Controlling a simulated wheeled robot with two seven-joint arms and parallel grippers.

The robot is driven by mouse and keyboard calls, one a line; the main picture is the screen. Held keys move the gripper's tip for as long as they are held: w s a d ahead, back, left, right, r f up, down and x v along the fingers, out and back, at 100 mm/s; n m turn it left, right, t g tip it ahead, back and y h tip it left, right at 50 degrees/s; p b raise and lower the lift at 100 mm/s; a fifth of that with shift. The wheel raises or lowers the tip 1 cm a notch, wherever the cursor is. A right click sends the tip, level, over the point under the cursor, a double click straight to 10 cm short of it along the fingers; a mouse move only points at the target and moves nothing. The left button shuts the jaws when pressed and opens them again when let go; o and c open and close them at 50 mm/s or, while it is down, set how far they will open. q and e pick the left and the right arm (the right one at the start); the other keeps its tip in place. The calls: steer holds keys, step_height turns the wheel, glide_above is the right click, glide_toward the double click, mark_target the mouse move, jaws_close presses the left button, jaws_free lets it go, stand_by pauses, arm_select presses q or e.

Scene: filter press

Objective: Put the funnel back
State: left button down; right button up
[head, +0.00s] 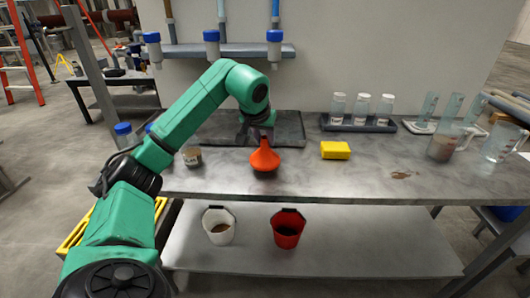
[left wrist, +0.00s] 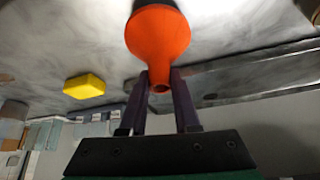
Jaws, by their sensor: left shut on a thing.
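An orange funnel (head: 264,158) is above the front middle of the grey bench (head: 360,178), wide end down and narrow spout up. My left gripper (head: 262,134) comes down from above and is shut on the funnel's spout. In the left wrist view the funnel (left wrist: 158,35) shows with its spout between the two dark fingers of the gripper (left wrist: 160,82). Something dark lies just under the funnel's wide end; I cannot tell whether it is a holder or shadow, nor whether the funnel touches it. My right gripper is not in view.
A dark tray (head: 225,137) lies behind the funnel, a small jar (head: 192,157) left of it and a yellow sponge (head: 335,150) right. Capped bottles stand in a rack (head: 357,125). A beaker (head: 443,146) and a brown spill (head: 401,175) are at the right. White (head: 218,227) and red (head: 288,229) buckets sit below.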

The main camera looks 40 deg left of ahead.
arm_select(q)
step_height(320, 180, down, 3)
steer(key=shift+r, duration=0.2)
steer(key=c, duration=0.6)
jaws_free()
steer(key=shift+c, duration=0.2)
steer(key=p+v, duration=0.1)
steer(key=v, duration=1.1)
